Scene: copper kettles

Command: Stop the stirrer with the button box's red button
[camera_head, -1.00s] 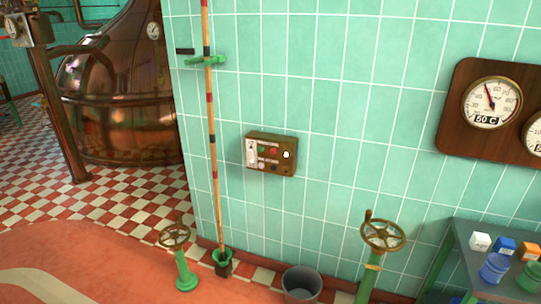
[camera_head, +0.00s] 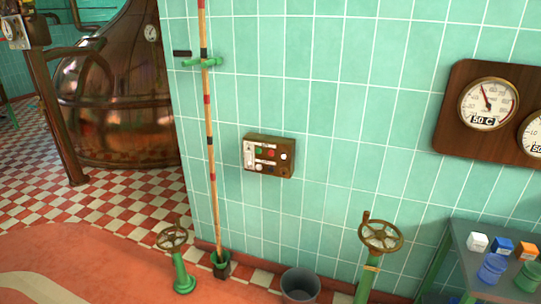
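The button box (camera_head: 268,156) is a small brown box fixed to the green tiled wall near the middle of the view. Its front carries several small round buttons and a pale strip at the left. The red button (camera_head: 271,152) sits in the upper row, to the right of a green one. Neither of my grippers shows in this view. The stirrer itself cannot be made out for certain.
A banded pole (camera_head: 210,140) stands against the wall, left of the box. Two handwheel valves (camera_head: 172,238) (camera_head: 380,235) and a grey bucket (camera_head: 300,285) stand below. A table (camera_head: 465,237) with small boxes and blue and green cups is at the right. A copper kettle (camera_head: 115,90) stands at the left.

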